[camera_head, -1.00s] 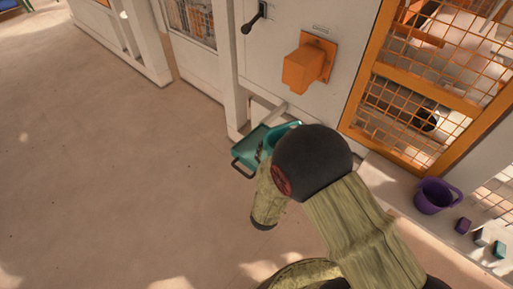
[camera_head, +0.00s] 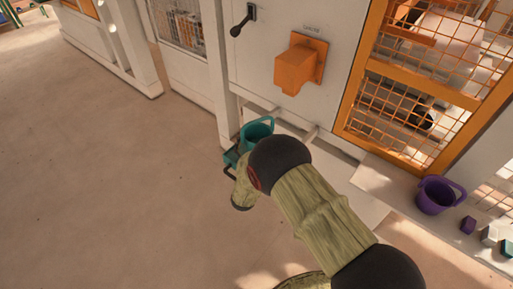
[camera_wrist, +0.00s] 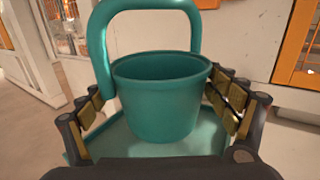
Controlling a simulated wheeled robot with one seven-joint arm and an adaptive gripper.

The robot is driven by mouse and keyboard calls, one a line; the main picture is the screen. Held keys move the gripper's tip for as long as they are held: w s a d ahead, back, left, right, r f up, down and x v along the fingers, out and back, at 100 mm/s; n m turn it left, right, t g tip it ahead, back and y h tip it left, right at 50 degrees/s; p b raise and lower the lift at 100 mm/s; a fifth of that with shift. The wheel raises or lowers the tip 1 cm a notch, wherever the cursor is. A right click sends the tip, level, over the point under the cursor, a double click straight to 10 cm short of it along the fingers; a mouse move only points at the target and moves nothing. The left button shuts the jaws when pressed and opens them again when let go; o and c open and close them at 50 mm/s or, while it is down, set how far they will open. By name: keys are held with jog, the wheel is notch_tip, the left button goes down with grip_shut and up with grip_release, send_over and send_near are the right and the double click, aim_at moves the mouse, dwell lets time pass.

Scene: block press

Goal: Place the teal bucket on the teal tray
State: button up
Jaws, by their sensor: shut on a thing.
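The teal bucket (camera_wrist: 158,105) is upright in the wrist view, its arched handle raised at the back left. My gripper (camera_wrist: 155,90) is shut on the bucket, with one finger on each side of it. The teal tray (camera_wrist: 122,145) lies below the bucket and shows around its base. I cannot tell whether the base touches the tray. In the head view the bucket (camera_head: 257,129) shows beyond my arm, and a small part of the tray (camera_head: 231,157) shows to its left. My arm hides the rest of the tray and most of the gripper.
A white machine wall stands behind, with an orange block-shaped chute (camera_head: 297,65), a black lever (camera_head: 240,22) and an orange mesh door (camera_head: 420,90). A purple bucket (camera_head: 435,196) and several small blocks (camera_head: 468,225) are at the right. The floor at left is clear.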

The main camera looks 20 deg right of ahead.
jog(key=shift+w+f, duration=0.2)
jog(key=shift+f, duration=0.15)
jog(key=shift+f+b, duration=0.95)
jog(key=shift+f, duration=0.4)
jog(key=shift+f, duration=0.2)
jog(key=o, duration=1.1)
